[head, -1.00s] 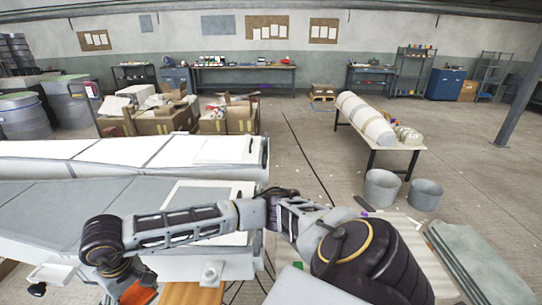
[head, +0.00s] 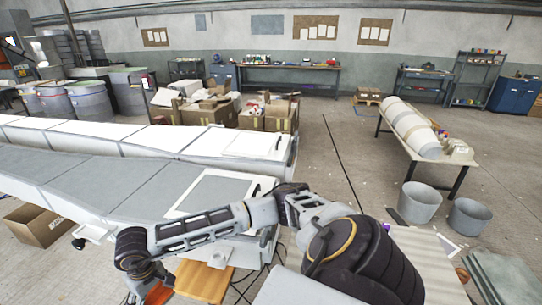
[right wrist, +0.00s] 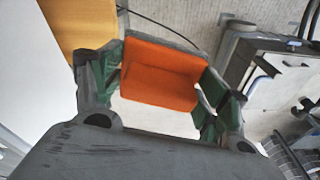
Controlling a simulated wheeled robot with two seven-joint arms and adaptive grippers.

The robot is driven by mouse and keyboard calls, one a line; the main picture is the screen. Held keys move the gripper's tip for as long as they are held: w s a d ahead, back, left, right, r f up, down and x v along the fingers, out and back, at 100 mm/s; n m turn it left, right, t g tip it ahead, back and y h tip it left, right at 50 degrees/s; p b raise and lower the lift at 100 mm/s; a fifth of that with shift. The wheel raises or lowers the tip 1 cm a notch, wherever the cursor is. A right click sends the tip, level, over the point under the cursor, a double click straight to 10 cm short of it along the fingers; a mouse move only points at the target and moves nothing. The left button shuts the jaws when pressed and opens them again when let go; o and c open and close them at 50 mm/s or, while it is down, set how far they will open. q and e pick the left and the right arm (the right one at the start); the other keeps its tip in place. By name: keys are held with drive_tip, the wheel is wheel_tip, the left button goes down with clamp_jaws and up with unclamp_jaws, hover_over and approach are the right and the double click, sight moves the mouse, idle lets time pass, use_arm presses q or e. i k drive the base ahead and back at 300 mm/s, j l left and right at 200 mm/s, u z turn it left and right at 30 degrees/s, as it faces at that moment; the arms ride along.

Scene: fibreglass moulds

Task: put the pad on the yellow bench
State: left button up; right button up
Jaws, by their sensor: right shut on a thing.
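My right arm reaches across the head view to the lower left. Its gripper (right wrist: 160,82) is shut on an orange pad (right wrist: 158,65), with a green finger at each side of the pad. In the head view the pad (head: 158,294) shows only partly, at the bottom edge below my wrist. The yellow bench (head: 205,281), a wooden top, is just right of the pad in that view. A corner of the bench (right wrist: 75,25) shows at the upper left of the right wrist view, apart from the gripper's fingers. My left gripper is not in view.
Long white-and-grey moulds (head: 110,185) stand behind my forearm. A cardboard box (head: 42,224) lies on the floor at left. Cables lie on the floor right of the bench. Two grey buckets (head: 419,203) and a table (head: 455,180) with a roll are at right.

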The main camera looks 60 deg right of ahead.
sight(425, 252)
drive_tip(key=k+l+u, duration=0.15)
drive_tip(key=k+u, duration=0.7)
drive_tip(key=k, duration=0.3)
drive_tip(key=k+j+u, duration=0.15)
drive_tip(key=k+u, duration=0.2)
drive_tip(key=k, duration=0.6)
drive_tip(key=k+l+z, duration=0.1)
drive_tip(key=z, duration=0.3)
drive_tip(key=l+z, duration=0.1)
drive_tip(key=z, duration=0.3)
drive_tip(key=k+l+z, duration=0.15)
drive_tip(key=z, duration=0.25)
drive_tip(key=l+z, duration=0.1)
drive_tip(key=z, duration=0.3)
drive_tip(key=l+z, duration=0.15)
drive_tip(key=z, duration=0.25)
